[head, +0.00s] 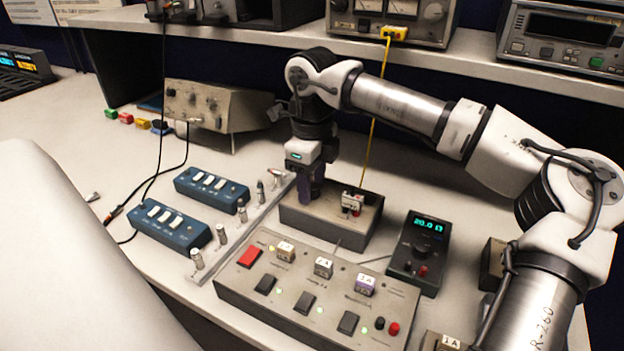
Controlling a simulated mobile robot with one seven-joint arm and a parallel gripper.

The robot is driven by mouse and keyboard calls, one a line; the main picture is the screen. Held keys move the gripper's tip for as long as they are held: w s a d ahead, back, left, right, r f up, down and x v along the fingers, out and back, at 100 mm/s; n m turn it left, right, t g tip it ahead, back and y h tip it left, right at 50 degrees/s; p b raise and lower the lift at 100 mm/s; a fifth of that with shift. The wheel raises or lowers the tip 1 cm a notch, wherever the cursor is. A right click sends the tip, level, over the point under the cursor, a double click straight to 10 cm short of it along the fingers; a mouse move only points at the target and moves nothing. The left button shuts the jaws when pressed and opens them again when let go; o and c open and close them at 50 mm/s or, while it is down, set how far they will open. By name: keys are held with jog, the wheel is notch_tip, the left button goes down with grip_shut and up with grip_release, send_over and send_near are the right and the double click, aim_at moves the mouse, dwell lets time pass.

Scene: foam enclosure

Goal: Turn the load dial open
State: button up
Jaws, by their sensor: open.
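A small dark load box (418,255) with a lit green display reading about 20.0 Ω stands right of centre. Its round black dial (422,248) sits below the display, with a red terminal below that. The dial's pointer mark is too small to read. My gripper (308,197) points down over the left end of a grey box (330,217), left of the load box and apart from the dial. It is open, with nothing visible between its fingers; the fingertips are partly hard to make out.
A switch panel (318,300) with several rocker switches lies in front of the load box. A small white block with a red part (352,202) sits on the grey box. A yellow cable (370,140) hangs behind my gripper. Two blue switch boxes (212,189) lie left. My forearm spans the right side.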

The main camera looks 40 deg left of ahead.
aim_at(312, 185)
notch_tip(312, 185, up, 14)
dwell(0.5)
jog(key=shift+f, duration=0.15)
dwell(0.3)
